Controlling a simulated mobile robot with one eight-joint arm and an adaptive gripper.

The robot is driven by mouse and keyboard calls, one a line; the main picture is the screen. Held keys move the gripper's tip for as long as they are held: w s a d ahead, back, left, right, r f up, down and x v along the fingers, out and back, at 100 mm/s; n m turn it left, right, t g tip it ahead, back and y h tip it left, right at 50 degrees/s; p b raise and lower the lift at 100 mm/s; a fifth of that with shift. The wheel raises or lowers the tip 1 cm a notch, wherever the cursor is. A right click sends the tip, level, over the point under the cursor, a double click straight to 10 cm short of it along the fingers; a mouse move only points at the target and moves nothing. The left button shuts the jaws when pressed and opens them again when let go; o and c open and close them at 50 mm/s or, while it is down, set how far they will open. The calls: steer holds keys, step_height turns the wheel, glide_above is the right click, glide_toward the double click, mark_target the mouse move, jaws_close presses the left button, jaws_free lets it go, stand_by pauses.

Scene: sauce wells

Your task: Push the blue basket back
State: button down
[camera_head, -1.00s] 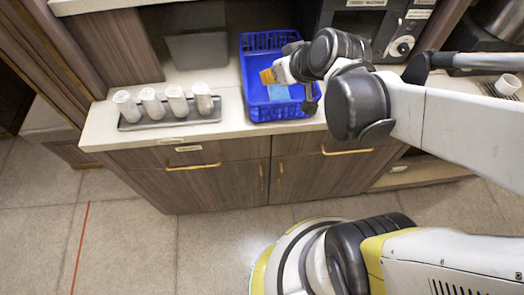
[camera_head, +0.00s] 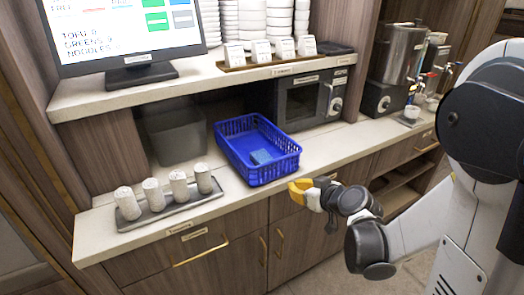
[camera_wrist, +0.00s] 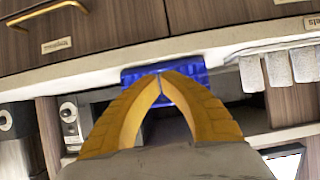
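The blue basket (camera_head: 243,160) stands upright on the counter, with a small lighter blue item (camera_head: 260,157) inside. Its near end is close to the counter's front edge. My gripper (camera_head: 297,190) has yellow fingers and is just in front of the basket's near right corner. I cannot tell whether it touches the basket. In the wrist view the two fingertips (camera_wrist: 160,75) meet with nothing seen between them. The basket (camera_wrist: 190,76) shows behind them in that view, partly hidden by the fingers.
A grey tray (camera_head: 163,213) with several white rolled items stands left of the basket. A black appliance (camera_head: 300,105) is behind it to the right, and a grey bin (camera_head: 175,133) behind left. A shelf (camera_head: 200,78) with a monitor and stacked dishes overhangs the back.

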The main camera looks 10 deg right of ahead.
mark_target(277, 169)
steer(key=shift+w+a+p, duration=0.25)
steer(key=shift+w+a, duration=0.25)
steer(key=shift+w, duration=0.85)
steer(key=shift+w+a+p, duration=0.2)
steer(key=shift+w+a, duration=0.25)
steer(key=shift+w, duration=0.95)
steer(key=shift+w+a+p, duration=0.25)
steer(key=shift+w+a, duration=0.25)
steer(key=shift+w, duration=0.85)
steer(key=shift+w+a+b, duration=0.15)
steer(key=shift+w+a, duration=0.85)
steer(key=shift+w, duration=2.15)
steer(key=shift+w+a+b, duration=0.1)
steer(key=shift+w+a, duration=0.95)
steer(key=shift+w, duration=2.1)
steer(key=shift+w+a+b, duration=0.15)
steer(key=shift+w+a, duration=0.85)
steer(key=shift+w, duration=2.15)
steer(key=s+d, duration=0.1)
steer(key=s, duration=0.3)
steer(key=s+d, duration=0.1)
steer(key=s, duration=0.2)
steer(key=s+d+b, duration=0.1)
steer(key=s, duration=0.3)
steer(key=shift+s+d, duration=0.3)
steer(key=shift+d, duration=0.1)
